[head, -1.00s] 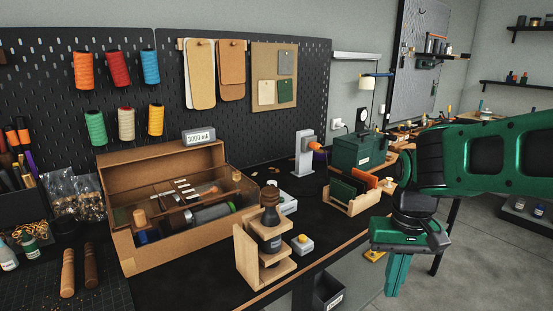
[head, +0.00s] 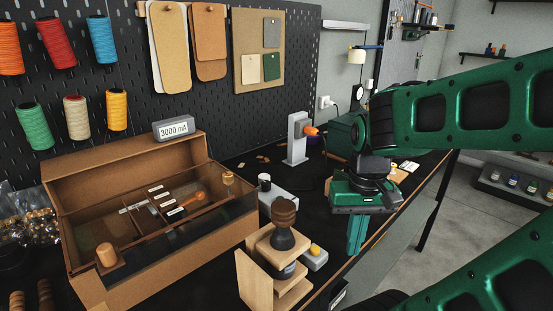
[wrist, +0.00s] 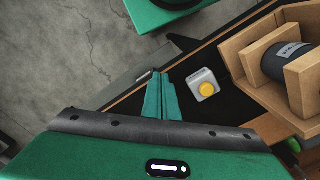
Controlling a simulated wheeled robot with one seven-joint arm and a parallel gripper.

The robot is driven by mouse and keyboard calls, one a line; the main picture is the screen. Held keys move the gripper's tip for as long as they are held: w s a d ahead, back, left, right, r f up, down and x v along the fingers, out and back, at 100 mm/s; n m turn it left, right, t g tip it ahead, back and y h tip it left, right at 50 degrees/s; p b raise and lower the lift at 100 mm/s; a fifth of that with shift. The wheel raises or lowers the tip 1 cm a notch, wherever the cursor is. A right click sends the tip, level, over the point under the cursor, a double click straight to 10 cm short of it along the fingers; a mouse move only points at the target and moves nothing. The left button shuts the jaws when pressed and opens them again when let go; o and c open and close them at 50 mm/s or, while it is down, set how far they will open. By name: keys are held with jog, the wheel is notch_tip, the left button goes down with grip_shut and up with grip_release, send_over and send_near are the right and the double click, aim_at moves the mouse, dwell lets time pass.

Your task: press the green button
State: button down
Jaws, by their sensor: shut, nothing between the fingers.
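My gripper (head: 355,248) has its green fingers together, pointing down, empty, to the right of a small grey button box (head: 314,257) with a yellow button (head: 315,249). In the wrist view, the fingers (wrist: 157,78) are left of the yellow button (wrist: 207,89), apart from it in the picture. A small bright green rounded thing (wrist: 293,145) shows at the lower right of the wrist view, beyond the gripper body. I cannot tell whether it is the green button. No green button shows clearly in the head view.
A wooden stand (head: 258,281) holding a dark wooden-topped stamp (head: 284,228) is left of the button box. A pale box (head: 280,198) lies behind it. A large cardboard box (head: 160,254) fills the left. The table's edge (head: 378,236) runs near my gripper.

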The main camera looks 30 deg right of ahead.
jog(key=w+a+r+n, duration=0.2)
jog(key=w+r+n, duration=0.3)
jog(key=w+n, duration=0.75)
jog(key=w+a+r+n, duration=0.2)
jog(key=w+r+n, duration=0.4)
jog(key=w+n, duration=0.65)
jog(key=shift+n, duration=0.8)
jog(key=shift+s+f, duration=0.2)
jog(key=shift+f, duration=1.15)
jog(key=shift+s+f, duration=0.2)
jog(key=shift+f, duration=1.15)
jog(key=shift+s+f, duration=0.2)
jog(key=shift+f, duration=1.15)
jog(key=shift+f, duration=0.1)
jog(key=shift+f, duration=0.5)
jog(key=shift+r, duration=0.1)
notch_tip(320, 180, up, 9)
